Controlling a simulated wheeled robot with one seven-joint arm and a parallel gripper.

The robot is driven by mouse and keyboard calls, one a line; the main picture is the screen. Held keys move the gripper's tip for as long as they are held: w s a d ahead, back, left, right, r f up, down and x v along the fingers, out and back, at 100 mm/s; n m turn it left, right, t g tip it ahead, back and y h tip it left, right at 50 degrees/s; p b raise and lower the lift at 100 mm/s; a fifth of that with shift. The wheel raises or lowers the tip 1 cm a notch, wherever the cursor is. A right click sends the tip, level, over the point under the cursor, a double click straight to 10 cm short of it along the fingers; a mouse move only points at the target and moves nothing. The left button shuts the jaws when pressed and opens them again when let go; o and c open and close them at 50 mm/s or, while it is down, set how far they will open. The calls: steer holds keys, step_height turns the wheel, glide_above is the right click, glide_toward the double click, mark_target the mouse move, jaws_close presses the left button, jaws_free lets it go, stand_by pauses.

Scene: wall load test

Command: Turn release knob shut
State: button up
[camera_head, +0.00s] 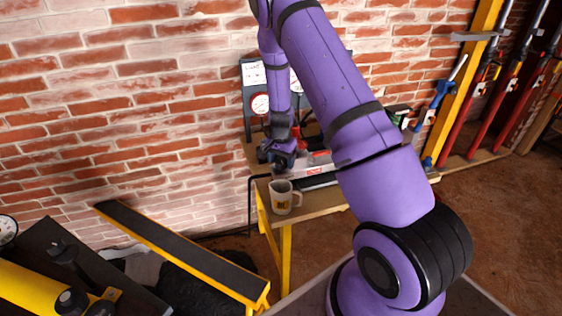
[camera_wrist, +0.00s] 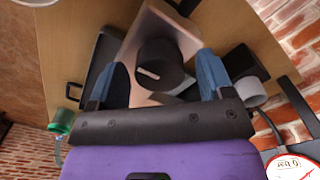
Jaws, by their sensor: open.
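The release knob (camera_wrist: 150,88), round and black with a short white mark on its face, shows in the wrist view on a pale metal block (camera_wrist: 145,30). My gripper (camera_wrist: 162,62) is open, with its two blue-padded fingers apart on the left and right of the knob. The knob appears between the fingers, and I see no finger clearly touching it. In the head view my gripper (camera_head: 282,157) is low over the bench by the brick wall, and it hides the knob there.
A dial gauge (camera_head: 260,103) stands behind my gripper and shows at the wrist view's lower right (camera_wrist: 292,167). A green-topped item (camera_wrist: 62,121) is left in the wrist view. Clamps (camera_head: 485,90) line the right wall.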

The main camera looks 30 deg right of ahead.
step_height(320, 180, up, 10)
steer(key=shift+r, duration=0.2)
stand_by(0.6)
step_height(320, 180, up, 14)
steer(key=n+t, duration=0.1)
steer(key=n, duration=0.2)
glide_above(281, 160)
steer(key=s+a, duration=0.4)
steer(key=a, duration=0.2)
steer(key=s+a+r+n+t+y, duration=0.1)
steer(key=s+a+r+n+t, duration=0.2)
steer(key=s+r, duration=0.7)
steer(key=s+a+r+n, duration=0.2)
steer(key=s+r, duration=0.1)
steer(key=s, duration=0.4)
steer(key=s+a+r+n, duration=0.2)
steer(key=s, duration=0.4)
steer(key=s+a+r+n+t+h, duration=0.1)
steer(key=s+a+r+n, duration=0.1)
steer(key=s, duration=0.5)
steer(key=shift+a+v, duration=0.2)
steer(key=shift+v, duration=0.7)
steer(key=shift+w, duration=0.15)
